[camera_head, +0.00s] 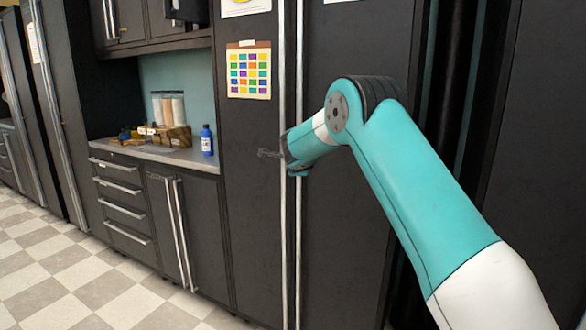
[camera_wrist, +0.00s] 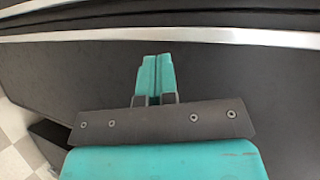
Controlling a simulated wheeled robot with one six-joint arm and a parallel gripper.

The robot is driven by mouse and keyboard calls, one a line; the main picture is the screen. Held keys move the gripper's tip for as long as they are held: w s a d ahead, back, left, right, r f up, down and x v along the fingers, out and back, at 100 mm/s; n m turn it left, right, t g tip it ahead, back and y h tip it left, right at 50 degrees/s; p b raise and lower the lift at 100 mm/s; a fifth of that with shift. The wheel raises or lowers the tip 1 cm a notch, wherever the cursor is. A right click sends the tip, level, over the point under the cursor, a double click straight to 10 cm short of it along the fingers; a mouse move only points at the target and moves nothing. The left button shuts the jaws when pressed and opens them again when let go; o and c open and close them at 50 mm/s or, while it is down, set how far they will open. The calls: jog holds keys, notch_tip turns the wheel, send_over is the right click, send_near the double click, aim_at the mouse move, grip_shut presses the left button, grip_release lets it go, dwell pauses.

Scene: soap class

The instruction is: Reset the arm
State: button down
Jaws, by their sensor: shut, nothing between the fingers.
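My teal and white arm reaches in from the lower right of the head view, bent at a dark grey joint. My gripper (camera_head: 266,153) is at its far end, in front of the tall dark cabinet doors and pointing left. In the wrist view my gripper (camera_wrist: 153,78) shows two teal fingers pressed together, with nothing between them. No object is held.
Tall dark doors (camera_head: 345,240) with long metal handles stand close behind my gripper. Left of them, a counter (camera_head: 180,156) holds a blue bottle (camera_head: 207,140), a wooden box (camera_head: 172,136) and several canisters. The checkered floor (camera_head: 60,270) is clear.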

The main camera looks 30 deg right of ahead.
jog(key=shift+s+a+r+b, duration=0.2)
jog(key=shift+s+a+r, duration=0.15)
jog(key=shift+s+a, duration=0.4)
jog(key=shift+s+a+r+b, duration=0.15)
jog(key=shift+s+a+r, duration=0.15)
jog(key=shift+s+a, duration=0.45)
jog(key=s+a+r+n+g+y+p, duration=0.2)
jog(key=s+a+n+y, duration=0.2)
jog(key=s+a+n, duration=0.6)
jog(key=s+a+r+n+g+y+p, duration=0.1)
jog(key=s+a+n+g+y+p, duration=0.3)
jog(key=s+a, duration=0.65)
jog(key=s+a+n+g+y, duration=0.1)
jog(key=s+a+n+g, duration=0.1)
jog(key=s+n, duration=0.3)
jog(key=s+a+n+g+y, duration=0.1)
jog(key=s+a+n, duration=0.3)
jog(key=s, duration=0.9)
jog(key=s+a+n+g+y, duration=0.1)
jog(key=s+a+n+g, duration=0.2)
jog(key=s+n, duration=0.5)
jog(key=shift+s+a+y, duration=0.3)
jog(key=shift+s+a, duration=0.2)
jog(key=shift+s, duration=0.1)
